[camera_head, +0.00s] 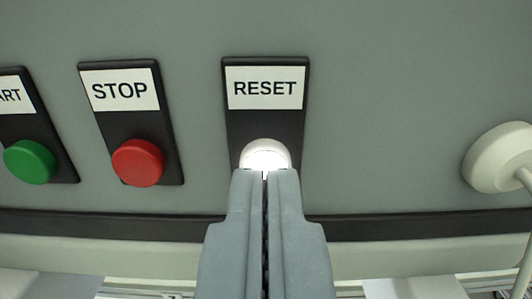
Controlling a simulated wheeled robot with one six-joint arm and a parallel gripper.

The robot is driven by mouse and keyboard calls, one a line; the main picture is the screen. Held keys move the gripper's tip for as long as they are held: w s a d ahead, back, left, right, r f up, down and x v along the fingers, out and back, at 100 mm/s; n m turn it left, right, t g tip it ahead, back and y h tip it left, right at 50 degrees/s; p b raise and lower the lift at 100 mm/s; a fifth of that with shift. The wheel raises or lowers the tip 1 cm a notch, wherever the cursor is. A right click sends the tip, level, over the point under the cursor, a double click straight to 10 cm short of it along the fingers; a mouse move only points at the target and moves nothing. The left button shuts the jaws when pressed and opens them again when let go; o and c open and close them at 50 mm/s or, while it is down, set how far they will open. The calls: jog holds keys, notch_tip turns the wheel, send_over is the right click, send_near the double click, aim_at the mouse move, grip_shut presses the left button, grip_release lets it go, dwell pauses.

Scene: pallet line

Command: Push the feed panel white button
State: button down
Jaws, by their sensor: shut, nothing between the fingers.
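The white button (265,150) sits on a black plate under a "RESET" label (265,88) on the grey panel. It looks brightly lit. My gripper (265,174) is shut and empty, with its fingertips right in front of the button's lower part. The fingertips overlap the button's lower edge in the picture. I cannot tell whether they touch it. The lower part of the button and of its plate is hidden behind my fingers.
Left of the white button are a red button (138,162) labelled "STOP" and a green button (29,161) with a partly cut-off label. A round cream fitting with a rod (497,158) sticks out at the right. A dark strip (400,227) runs below.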

jog(key=shift+w, duration=0.6)
dwell(0.4)
jog(key=shift+s, duration=2.5)
jog(key=s+f, duration=0.3)
jog(key=s, duration=1.2)
jog(key=s+f, duration=0.3)
jog(key=s, duration=1.2)
jog(key=s+f, duration=1.8)
jog(key=s, duration=0.4)
jog(key=shift+s+g, duration=0.2)
jog(key=shift+g, duration=0.1)
